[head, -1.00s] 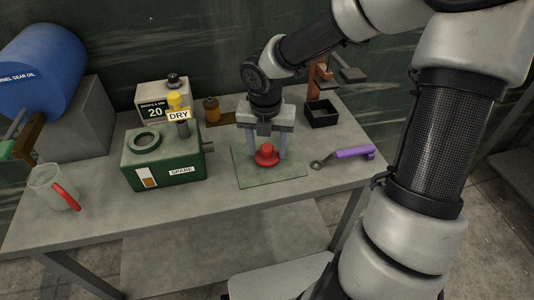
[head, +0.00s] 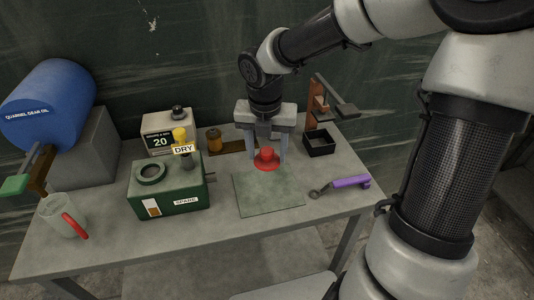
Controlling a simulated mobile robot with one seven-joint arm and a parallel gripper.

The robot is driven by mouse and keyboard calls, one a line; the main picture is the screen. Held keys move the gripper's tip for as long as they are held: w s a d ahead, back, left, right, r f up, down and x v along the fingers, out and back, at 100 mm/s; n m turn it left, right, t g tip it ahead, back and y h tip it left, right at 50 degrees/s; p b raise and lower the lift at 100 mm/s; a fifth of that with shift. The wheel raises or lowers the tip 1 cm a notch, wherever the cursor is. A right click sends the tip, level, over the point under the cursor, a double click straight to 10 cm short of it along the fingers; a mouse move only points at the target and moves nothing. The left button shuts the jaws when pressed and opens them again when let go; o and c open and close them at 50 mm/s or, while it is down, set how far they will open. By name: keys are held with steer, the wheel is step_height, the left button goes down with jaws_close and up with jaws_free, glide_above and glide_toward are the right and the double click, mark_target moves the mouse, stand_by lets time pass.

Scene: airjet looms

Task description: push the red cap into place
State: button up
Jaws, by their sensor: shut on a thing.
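The red cap (head: 267,160), with a wide flange and a raised knob, is between the fingers of my gripper (head: 267,157). My gripper points down and is shut on it. The cap appears just above the back edge of the green mat (head: 268,193), apparently raised off it. The green box (head: 168,192) marked SPARE stands to the left. It has an open round collar (head: 151,173) on its top, with no cap on it.
A purple-handled wrench (head: 345,184) lies right of the mat. A black tray (head: 319,143) and brown stand are at the back right. A counter box (head: 168,133) reading 20 stands behind the green box. A clear jug (head: 60,215) and a blue drum (head: 48,103) are at left.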

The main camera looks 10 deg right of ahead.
steer(key=shift+o, duration=1.3)
steer(key=shift+c, duration=1.3)
